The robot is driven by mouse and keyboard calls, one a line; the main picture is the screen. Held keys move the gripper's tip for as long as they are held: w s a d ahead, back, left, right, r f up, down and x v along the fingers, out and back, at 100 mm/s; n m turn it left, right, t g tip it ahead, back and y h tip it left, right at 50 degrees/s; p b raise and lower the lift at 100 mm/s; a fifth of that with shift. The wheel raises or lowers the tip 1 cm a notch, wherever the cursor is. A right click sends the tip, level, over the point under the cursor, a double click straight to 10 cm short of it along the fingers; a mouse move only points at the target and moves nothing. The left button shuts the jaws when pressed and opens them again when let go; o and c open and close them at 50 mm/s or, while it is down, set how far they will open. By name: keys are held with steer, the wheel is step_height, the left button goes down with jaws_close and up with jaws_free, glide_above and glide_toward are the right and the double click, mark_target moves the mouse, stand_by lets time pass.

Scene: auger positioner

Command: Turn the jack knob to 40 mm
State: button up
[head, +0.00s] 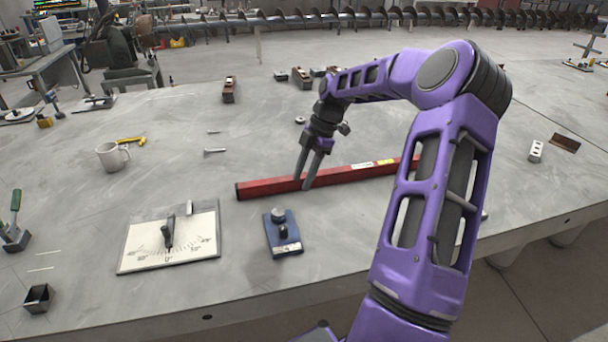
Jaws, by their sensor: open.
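A small blue block device (286,246) stands on the grey table in the head view, in front of the red bar. It has a grey round knob (278,215) on top and a pale label on its front edge; I take it to be the jack. No millimetre reading can be made out at this size. My gripper (302,183) points down at the red bar (262,188), behind and above the blue device in the picture. Its two fingers are apart with nothing seen between them. Whether the fingertips touch the bar cannot be told.
A white angle-scale plate (200,244) with a dark pointer (167,237) lies left of the blue device. The table in front of the blue device is clear.

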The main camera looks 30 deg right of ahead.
steer(key=shift+r, duration=0.1)
steer(key=shift+o, duration=1.3)
steer(key=m+h+b, duration=0.4)
steer(key=m+b, duration=0.4)
steer(key=m, duration=1)
glide_above(283, 227)
step_height(283, 227, down, 16)
steer(key=shift+f+b, duration=0.15)
steer(key=shift+b, duration=1.1)
jaws_close()
